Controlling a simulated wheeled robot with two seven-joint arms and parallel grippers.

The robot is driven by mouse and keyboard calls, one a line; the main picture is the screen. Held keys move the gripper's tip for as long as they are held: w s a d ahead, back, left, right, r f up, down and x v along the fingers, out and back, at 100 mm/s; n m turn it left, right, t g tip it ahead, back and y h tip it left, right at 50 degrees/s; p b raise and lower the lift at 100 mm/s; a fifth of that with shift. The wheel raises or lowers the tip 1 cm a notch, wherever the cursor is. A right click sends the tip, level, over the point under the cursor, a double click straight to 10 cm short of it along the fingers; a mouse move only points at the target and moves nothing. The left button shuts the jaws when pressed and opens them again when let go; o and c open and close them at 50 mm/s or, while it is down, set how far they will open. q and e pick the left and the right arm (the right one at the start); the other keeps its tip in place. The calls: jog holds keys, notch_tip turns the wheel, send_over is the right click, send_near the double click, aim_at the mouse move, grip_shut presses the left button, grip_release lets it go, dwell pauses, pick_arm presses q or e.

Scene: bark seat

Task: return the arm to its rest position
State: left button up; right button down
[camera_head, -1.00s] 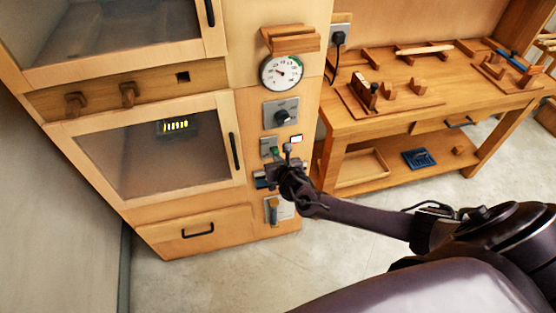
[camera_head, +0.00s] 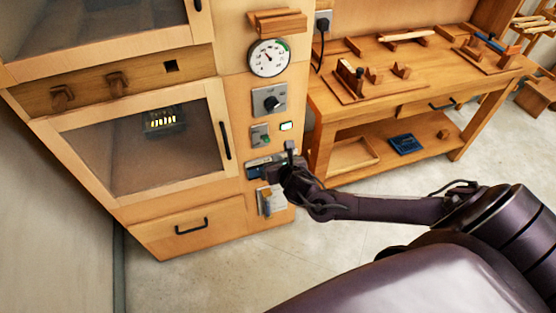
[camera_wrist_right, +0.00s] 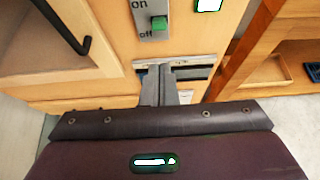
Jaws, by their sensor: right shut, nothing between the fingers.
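My right arm (camera_head: 390,207) reaches in from the right in the head view. My right gripper (camera_head: 274,165) is in front of the narrow control panel of the wooden cabinet (camera_head: 235,105), below the green switch (camera_head: 265,137). In the right wrist view its two fingers (camera_wrist_right: 160,84) are together and empty, in front of a metal slot plate (camera_wrist_right: 190,63). I cannot tell whether they touch it. The green switch (camera_wrist_right: 159,23) stands clear above the fingers, with on and off labels. My left gripper is not in view.
A dial gauge (camera_head: 268,58), a black knob (camera_head: 271,103) and a lower lever plate (camera_head: 268,203) are on the panel. Black door handles (camera_head: 225,141) stick out to the left. A workbench (camera_head: 330,103) with wooden parts stands right. The floor (camera_head: 200,280) in front is clear.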

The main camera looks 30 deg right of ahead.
jog(key=shift+s+r, duration=0.3)
jog(key=shift+s, duration=0.05)
jog(key=shift+a, duration=0.1)
jog(key=s+d+f+m+g, duration=0.1)
jog(key=s+f+m+g, duration=0.1)
jog(key=s+f+m, duration=0.55)
jog(key=s+d+f+m+g, duration=0.1)
jog(key=s+f+m+g, duration=0.3)
jog(key=f, duration=0.7)
jog(key=s+d+f+m, duration=0.1)
jog(key=s+f+m, duration=0.3)
jog(key=f+m, duration=0.4)
jog(key=s+a+f+m+g+y, duration=0.1)
jog(key=s+a+f+m, duration=0.2)
jog(key=s, duration=0.6)
jog(key=s+a+f+m+g+y, duration=0.1)
jog(key=s+a+f+m, duration=0.3)
jog(key=s, duration=0.5)
jog(key=s+a+f+m+g, duration=0.2)
jog(key=s+f, duration=0.4)
jog(key=s, duration=0.3)
jog(key=shift+s+a+f+m+g+y, duration=0.2)
jog(key=shift+s+a+m+g+y, duration=0.15)
jog(key=shift+a+m, duration=0.65)
jog(key=shift+d, duration=0.2)
